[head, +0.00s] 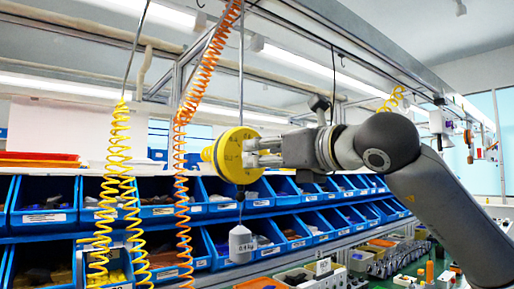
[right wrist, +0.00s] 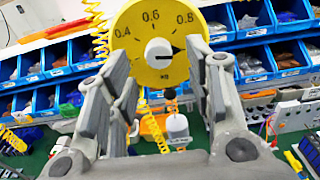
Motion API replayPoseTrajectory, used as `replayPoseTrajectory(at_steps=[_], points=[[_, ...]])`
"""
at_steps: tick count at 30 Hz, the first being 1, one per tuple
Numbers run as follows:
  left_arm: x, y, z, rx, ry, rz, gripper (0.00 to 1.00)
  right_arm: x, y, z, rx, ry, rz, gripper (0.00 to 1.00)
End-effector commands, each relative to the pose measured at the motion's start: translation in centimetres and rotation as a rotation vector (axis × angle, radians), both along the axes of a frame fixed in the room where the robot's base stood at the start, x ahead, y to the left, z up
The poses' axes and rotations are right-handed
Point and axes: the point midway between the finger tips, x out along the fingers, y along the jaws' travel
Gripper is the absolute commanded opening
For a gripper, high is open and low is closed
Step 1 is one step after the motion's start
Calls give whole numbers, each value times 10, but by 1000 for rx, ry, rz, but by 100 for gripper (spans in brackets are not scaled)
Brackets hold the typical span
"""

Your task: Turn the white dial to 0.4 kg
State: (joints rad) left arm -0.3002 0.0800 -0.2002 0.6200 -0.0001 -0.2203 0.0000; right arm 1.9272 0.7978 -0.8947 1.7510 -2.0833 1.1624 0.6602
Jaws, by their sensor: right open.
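A yellow round scale (head: 232,155) hangs from above in the head view. In the right wrist view its yellow face (right wrist: 140,30) shows the marks 0.4, 0.6 and 0.8. The white dial (right wrist: 157,54) sits at the middle of the face. Its dark pointer points right, clockwise past the 0.8 mark. My right gripper (head: 258,153) is in front of the scale face. In the right wrist view its open fingers (right wrist: 156,62) stand to the left and right of the dial, apart from it. The right finger hides the face's right edge. My left gripper is not in view.
A white weight (head: 241,245) marked 0.1 kg hangs below the scale. Coiled yellow (head: 107,190) and orange (head: 182,150) hoses hang to the left. Rows of blue bins (head: 42,203) stand behind, and a cluttered green bench lies below right.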

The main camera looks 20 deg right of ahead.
Motion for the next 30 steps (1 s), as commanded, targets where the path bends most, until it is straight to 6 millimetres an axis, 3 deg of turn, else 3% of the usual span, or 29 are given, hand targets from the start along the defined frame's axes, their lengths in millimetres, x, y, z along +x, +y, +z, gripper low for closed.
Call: replayPoseTrajectory(at_steps=[6, 17, 27, 30], points=[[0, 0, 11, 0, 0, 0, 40, 24, 9, 1, 1, 1, 1, 47], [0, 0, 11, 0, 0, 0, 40, 29, 11, 0, 0, -1, 1, 47], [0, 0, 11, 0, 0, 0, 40, 28, 10, 0, 0, -1, 1, 4], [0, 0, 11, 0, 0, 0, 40, 28, 10, 0, -1, -1, 1, 1]])
